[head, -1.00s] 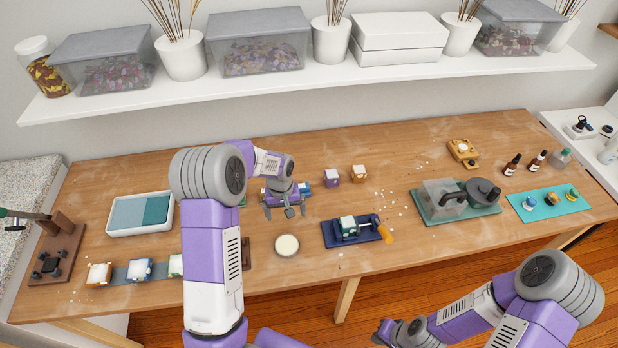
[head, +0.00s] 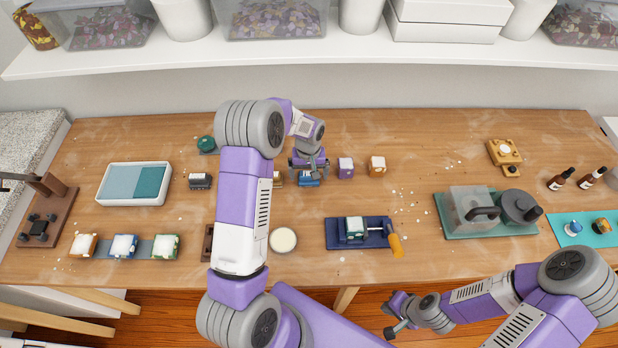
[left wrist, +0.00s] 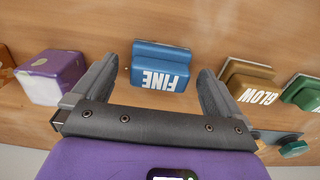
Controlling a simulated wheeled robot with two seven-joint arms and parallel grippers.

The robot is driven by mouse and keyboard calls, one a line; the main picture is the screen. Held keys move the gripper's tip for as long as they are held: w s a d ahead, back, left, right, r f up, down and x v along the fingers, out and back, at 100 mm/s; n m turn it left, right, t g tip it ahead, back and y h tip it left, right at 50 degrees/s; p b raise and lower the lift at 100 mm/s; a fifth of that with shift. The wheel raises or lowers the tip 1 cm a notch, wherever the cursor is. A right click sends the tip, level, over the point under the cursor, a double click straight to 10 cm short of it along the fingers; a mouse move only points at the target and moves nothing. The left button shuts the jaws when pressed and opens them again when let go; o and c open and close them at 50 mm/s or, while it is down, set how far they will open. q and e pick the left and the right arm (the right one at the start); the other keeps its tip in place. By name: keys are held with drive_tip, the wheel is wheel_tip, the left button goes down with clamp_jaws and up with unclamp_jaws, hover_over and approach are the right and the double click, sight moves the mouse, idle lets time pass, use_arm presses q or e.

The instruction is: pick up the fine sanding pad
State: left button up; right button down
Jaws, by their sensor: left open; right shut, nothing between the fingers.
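The fine sanding pad is a blue block lettered FINE (left wrist: 160,72), seen in the left wrist view between the fingers of my left gripper. Neither finger clearly touches it. In the head view the pad (head: 309,182) shows as a small blue patch on the table, partly hidden under the gripper. My left gripper (head: 308,170) is open, pointing down over the pad. My right gripper (head: 390,325) is shut and empty, low at the front, beyond the table's front edge.
A gold GLOW block (left wrist: 250,84) and a green block (left wrist: 304,92) stand to one side of the pad, a purple-and-white cube (left wrist: 52,77) to the other. A round cream-filled dish (head: 283,240) and a blue tray (head: 340,234) are nearer the front.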

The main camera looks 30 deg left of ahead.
use_arm(q)
drive_tip(key=shift+f, duration=0.9)
drive_tip(key=shift+r, duration=0.1)
drive_tip(key=c, duration=1.1)
wheel_tip(320, 180, up, 10)
drive_tip(key=shift+p, duration=0.6)
